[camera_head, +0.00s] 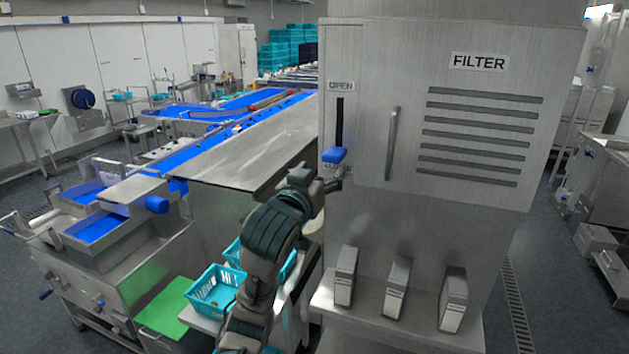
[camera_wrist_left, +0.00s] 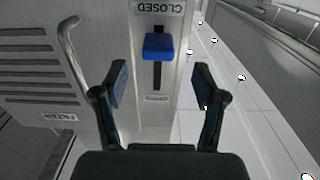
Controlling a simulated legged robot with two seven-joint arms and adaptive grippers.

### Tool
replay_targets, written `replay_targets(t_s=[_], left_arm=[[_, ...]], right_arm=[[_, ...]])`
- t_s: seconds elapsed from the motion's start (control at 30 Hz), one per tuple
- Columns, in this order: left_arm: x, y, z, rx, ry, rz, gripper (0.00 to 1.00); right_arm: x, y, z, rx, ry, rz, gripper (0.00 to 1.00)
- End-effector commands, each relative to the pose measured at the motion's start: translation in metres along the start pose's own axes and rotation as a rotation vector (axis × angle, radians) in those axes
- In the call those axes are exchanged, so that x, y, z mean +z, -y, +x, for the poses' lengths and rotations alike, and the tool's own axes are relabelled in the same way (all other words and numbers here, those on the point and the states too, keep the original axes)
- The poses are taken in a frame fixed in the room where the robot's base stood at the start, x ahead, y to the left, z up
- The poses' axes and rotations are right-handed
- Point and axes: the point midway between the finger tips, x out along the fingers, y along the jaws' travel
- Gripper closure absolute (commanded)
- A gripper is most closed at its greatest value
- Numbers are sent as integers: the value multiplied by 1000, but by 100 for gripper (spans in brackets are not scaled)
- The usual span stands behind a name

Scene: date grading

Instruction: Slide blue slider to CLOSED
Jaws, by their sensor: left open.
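The blue slider (camera_head: 334,155) sits low in a dark vertical slot on the steel filter cabinet (camera_head: 465,200). The OPEN label (camera_head: 341,86) is above the slot; the lower label is mostly hidden by my left gripper (camera_head: 336,181). In the left wrist view, which is upside down, the slider (camera_wrist_left: 158,46) is near the CLOSED label (camera_wrist_left: 160,8), with a short bit of slot showing between them. My left gripper (camera_wrist_left: 160,68) is open and empty. Its fingers are apart on either side of the slot line, and I see no contact with the slider. My right gripper is not in view.
A door handle (camera_head: 392,143) stands out right of the slot, beside a vented panel. Several grey binder-like blocks (camera_head: 398,287) stand on a ledge below. A steel table and blue conveyor (camera_head: 225,130) lie to the left. Teal baskets (camera_head: 213,290) sit lower left.

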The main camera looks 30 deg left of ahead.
Motion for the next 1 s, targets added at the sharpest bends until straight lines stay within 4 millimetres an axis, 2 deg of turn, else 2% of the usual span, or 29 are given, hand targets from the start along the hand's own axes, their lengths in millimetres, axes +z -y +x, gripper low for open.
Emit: replay_targets(t_s=[0.1, 0.27, 0.83, 0.93, 1.0], left_arm=[[0, 0, -21, 1, -1, 0, 29], [1, 0, -36, 1, 1, 0, 29], [2, 0, -38, 0, 4, 0, 29], [17, -5, -30, 7, 29, 12, 29], [43, -13, -19, 20, 70, 32, 29]], right_arm=[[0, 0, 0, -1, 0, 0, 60], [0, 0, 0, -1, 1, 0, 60], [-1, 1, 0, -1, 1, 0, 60], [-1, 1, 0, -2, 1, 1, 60], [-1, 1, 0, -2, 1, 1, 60]])
